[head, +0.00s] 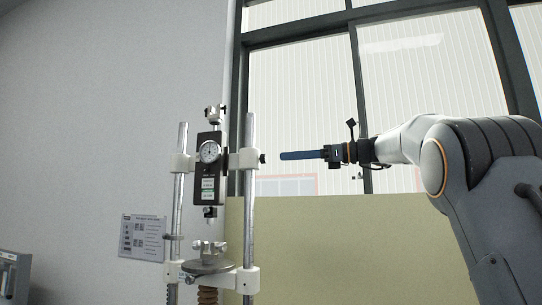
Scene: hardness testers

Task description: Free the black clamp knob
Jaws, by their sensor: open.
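A small black clamp knob (262,158) sticks out from the right end of the white clamp block on the tester's right column. My gripper (283,156) comes in from the right, level, with its blue fingers pointing left at about the knob's height. It is open and empty. A small gap shows between the fingertips and the knob; the difference in depth cannot be told. The fingers overlap in this view, so the space between them is hidden.
The tester has two upright steel columns (249,205), a black dial gauge unit (209,165) between them and a round table (207,265) below. A printed sheet (142,238) hangs at the left. A yellowish panel (340,245) stands behind. The space around my gripper looks clear.

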